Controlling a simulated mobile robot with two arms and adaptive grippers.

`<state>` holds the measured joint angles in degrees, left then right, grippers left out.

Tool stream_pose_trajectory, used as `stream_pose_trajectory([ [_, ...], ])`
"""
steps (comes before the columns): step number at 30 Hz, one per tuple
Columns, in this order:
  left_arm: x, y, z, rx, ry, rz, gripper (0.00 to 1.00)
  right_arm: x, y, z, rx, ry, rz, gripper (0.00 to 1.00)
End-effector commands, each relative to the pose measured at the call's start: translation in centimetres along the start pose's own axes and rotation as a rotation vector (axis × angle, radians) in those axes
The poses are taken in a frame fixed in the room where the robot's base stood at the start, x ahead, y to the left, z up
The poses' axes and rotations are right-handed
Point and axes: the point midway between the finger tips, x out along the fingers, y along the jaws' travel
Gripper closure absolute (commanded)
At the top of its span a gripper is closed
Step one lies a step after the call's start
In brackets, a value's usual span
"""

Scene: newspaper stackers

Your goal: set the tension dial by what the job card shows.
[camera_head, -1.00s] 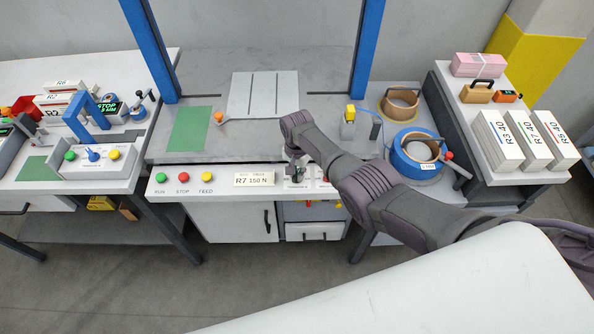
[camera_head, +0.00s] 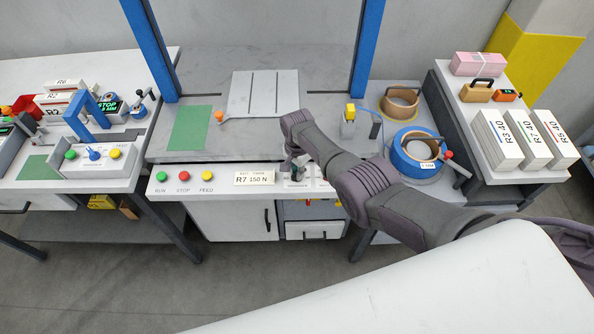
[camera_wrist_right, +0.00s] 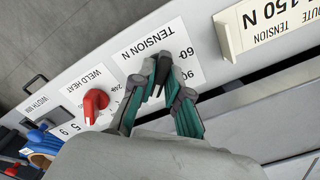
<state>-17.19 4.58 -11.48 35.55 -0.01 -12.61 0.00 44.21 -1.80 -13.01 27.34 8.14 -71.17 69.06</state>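The job card (camera_head: 254,179) on the bench front reads R7 150 N. Part of it, with 150 N, shows upside down in the right wrist view (camera_wrist_right: 275,22). The tension plate (camera_wrist_right: 185,46) is labelled TENSION N, with the marks 60 and 90 visible. My right gripper (camera_wrist_right: 159,66) is over this plate, its fingers closed around a small dark knob, the tension dial (camera_wrist_right: 161,80). The fingers hide most of the dial, so its setting cannot be read. In the head view my right gripper (camera_head: 291,169) is just right of the job card. My left gripper is out of view.
Green (camera_head: 161,176), red (camera_head: 183,176) and yellow (camera_head: 207,176) buttons line the left of the panel. A blue strap reel (camera_head: 415,170) stands to the right.

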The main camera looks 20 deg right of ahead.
Motion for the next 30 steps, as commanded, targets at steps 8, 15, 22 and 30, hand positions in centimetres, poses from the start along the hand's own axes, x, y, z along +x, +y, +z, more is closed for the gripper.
stream_pose_trajectory([
  [8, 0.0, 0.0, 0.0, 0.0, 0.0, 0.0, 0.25, -0.1, 0.0, 0.0, 0.0, 0.0, -0.001, 0.61],
  [15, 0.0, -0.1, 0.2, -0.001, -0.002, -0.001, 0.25, -0.3, -0.1, 0.0, -0.001, 0.0, -0.002, 0.61],
  [22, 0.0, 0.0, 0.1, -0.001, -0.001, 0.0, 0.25, -2.4, 0.0, 0.0, -0.002, 0.001, -0.003, 0.61],
  [30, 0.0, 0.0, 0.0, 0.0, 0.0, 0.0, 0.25, -7.8, -0.1, -0.1, 0.0, 0.001, -0.006, 0.61],
])
